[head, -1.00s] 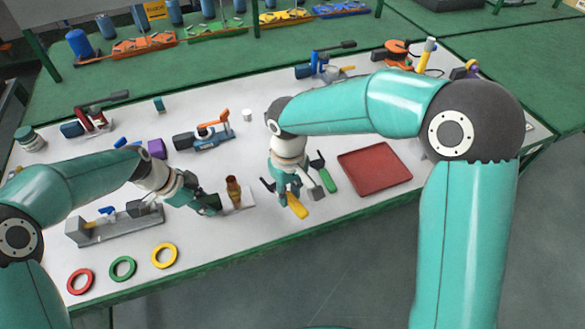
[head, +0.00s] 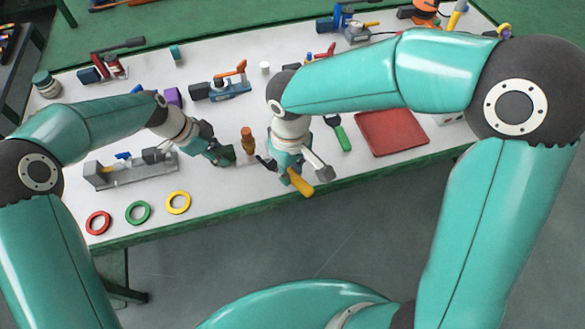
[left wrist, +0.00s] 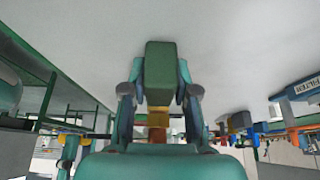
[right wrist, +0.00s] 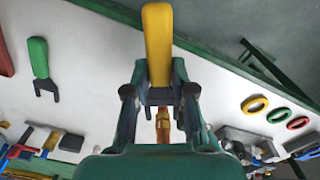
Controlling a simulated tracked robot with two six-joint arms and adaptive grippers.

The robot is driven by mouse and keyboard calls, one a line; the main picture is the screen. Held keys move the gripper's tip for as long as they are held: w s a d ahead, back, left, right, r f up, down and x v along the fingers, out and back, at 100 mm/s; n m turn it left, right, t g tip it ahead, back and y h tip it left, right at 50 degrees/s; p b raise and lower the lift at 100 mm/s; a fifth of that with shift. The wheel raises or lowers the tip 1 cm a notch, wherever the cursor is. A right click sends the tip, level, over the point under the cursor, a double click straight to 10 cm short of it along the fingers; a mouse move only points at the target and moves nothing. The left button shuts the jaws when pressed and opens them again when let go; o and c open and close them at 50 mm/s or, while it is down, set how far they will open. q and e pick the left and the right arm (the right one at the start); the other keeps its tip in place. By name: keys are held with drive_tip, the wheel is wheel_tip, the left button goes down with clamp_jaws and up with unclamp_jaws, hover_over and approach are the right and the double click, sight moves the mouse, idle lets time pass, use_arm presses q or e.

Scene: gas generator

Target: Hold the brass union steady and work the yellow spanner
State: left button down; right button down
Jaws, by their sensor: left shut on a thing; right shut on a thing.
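The brass union (head: 248,140) stands upright near the table's front edge, between my grippers. My left gripper (left wrist: 160,90) is shut on a dark green block (left wrist: 160,72), left of the union; brass (left wrist: 158,118) shows beyond the block. I cannot tell whether the block touches the union. My right gripper (right wrist: 160,92) is shut on the yellow spanner (right wrist: 157,45). Its yellow handle (head: 300,182) sticks out past the front edge, and its dark jaw end points toward the union. The union also shows beyond the fingers in the right wrist view (right wrist: 163,124); the jaw's fit is hidden.
A green-handled spanner (head: 343,138) and a red tray (head: 392,132) lie to the right. Red (head: 98,223), green (head: 138,212) and yellow (head: 178,202) rings lie front left, near a grey fixture (head: 98,179). A blue clamp device (head: 222,90) stands behind the union.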

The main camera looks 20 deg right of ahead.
drive_tip(key=shift+w+a+f, duration=0.25)
drive_tip(key=shift+w+f, duration=0.25)
drive_tip(key=shift+f, duration=0.1)
drive_tip(key=w, duration=0.1)
drive_tip(key=w+a+f, duration=0.1)
drive_tip(key=shift+w+a, duration=0.2)
drive_tip(key=shift+w, duration=0.15)
drive_tip(key=shift+w+a, duration=0.35)
drive_tip(key=shift+w, duration=0.4)
drive_tip(key=shift+w+a, duration=0.35)
drive_tip(key=shift+w, duration=0.35)
